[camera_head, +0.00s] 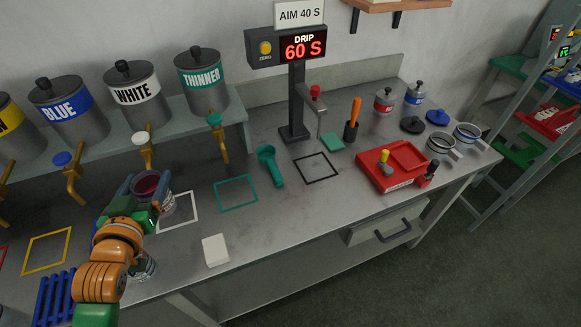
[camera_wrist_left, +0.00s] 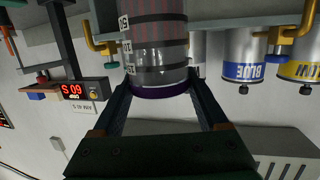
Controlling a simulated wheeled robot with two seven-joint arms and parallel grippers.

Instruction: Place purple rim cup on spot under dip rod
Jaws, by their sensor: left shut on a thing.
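The purple rim cup (camera_head: 147,184) is at the left of the head view, with dark red liquid showing in its open top. My left gripper (camera_head: 150,194) is shut on it, beside the white square outline. In the left wrist view the cup (camera_wrist_left: 158,52) is clear with dark bands and a purple rim, between both fingers; the picture is upside down. The dip rod (camera_head: 318,118), red-topped, hangs from a dark stand under the "DRIP 60 S" display (camera_head: 303,47). Below it a black square outline (camera_head: 316,167) on the bench is empty. The right gripper is out of view.
Paint tanks (camera_head: 136,90) with taps stand along the back left. A green scoop (camera_head: 268,165) lies between the teal outline (camera_head: 236,193) and the black one. A red tray (camera_head: 390,174) is right of it, and a white block (camera_head: 215,250) near the front edge.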

